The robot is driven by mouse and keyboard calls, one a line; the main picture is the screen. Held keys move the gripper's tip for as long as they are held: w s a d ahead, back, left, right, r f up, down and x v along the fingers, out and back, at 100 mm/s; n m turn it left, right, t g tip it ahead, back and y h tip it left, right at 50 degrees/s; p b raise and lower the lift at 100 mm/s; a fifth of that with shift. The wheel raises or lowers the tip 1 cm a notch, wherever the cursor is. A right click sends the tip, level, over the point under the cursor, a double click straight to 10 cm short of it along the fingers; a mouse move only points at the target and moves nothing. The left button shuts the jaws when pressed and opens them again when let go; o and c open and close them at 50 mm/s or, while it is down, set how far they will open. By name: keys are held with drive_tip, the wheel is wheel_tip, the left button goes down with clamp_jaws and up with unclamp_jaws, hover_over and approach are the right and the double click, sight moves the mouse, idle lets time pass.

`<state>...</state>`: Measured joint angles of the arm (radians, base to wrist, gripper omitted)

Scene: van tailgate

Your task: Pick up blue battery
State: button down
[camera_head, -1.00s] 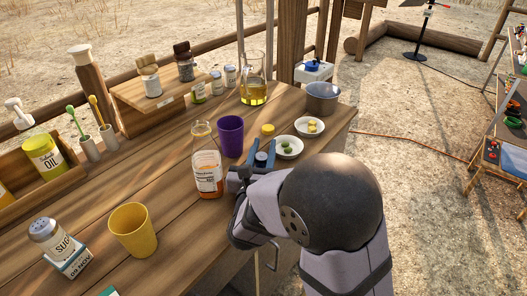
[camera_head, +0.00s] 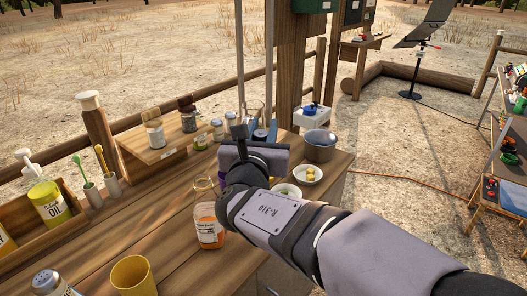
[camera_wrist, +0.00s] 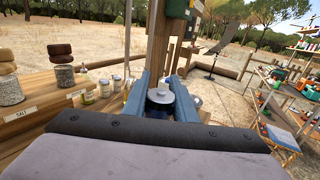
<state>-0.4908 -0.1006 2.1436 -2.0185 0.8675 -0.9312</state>
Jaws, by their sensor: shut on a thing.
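My gripper (camera_head: 261,133) is raised above the back of the wooden table. In the wrist view its two blue fingers (camera_wrist: 160,98) are closed on a small round-ended cylinder, which looks like the battery (camera_wrist: 160,95). The cylinder shows a pale top and a dark rim. No other battery is seen in the frames.
The amber bottle (camera_head: 209,221) stands left of my arm. The metal pot (camera_head: 320,147) and a dish with yellow pieces (camera_head: 308,175) are on its right. The spice shelf (camera_head: 165,148) stands at the back left. The table's front left holds a yellow cup (camera_head: 132,276).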

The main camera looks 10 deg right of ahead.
wheel_tip(320, 180, up, 6)
drive_tip(key=p, duration=0.1)
drive_tip(key=shift+r, duration=0.25)
